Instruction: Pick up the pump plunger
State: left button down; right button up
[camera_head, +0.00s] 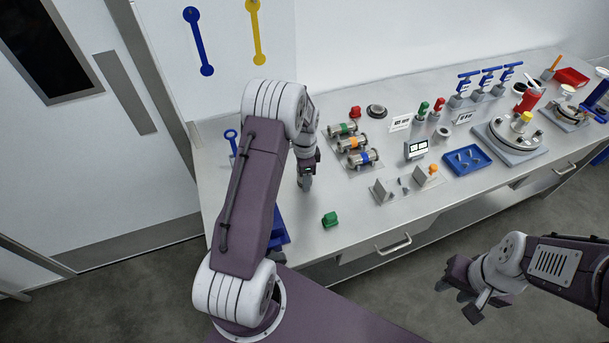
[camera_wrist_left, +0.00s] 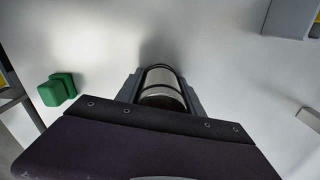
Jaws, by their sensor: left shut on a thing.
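My left gripper (camera_head: 306,183) points down over the left part of the bench. In the left wrist view it is shut on a silver cylinder with dark bands, which appears to be the pump plunger (camera_wrist_left: 161,84). The plunger sits between the two grey fingers, and its lower part is hidden by the gripper body. In the head view the plunger is mostly hidden by the gripper. I cannot tell whether it touches the bench. My right gripper (camera_head: 458,294) is open and empty, in front of the bench and away from everything on it.
A green block (camera_head: 330,219) lies near the bench's front edge, close to my left gripper. Banded cylinders (camera_head: 357,143) lie in a rack to the right. A grey fixture (camera_head: 384,190) and a blue tray (camera_head: 467,159) stand further right. Bench (camera_head: 300,235) around the gripper is mostly clear.

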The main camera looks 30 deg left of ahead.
pick_arm(q)
jog(key=shift+r, duration=0.1)
notch_tip(320, 180, up, 4)
jog(key=shift+w+r+b, duration=0.1)
jog(key=shift+b, duration=0.4)
jog(key=w+d+r, duration=0.1)
jog(key=d+r, duration=0.2)
jog(key=d, duration=0.2)
jog(key=w+d+r+b, duration=0.1)
jog(key=d+r, duration=0.2)
jog(key=d, duration=0.3)
jog(key=shift+w+d+r, duration=0.2)
jog(key=shift+d+r, duration=0.05)
jog(key=shift+r, duration=0.1)
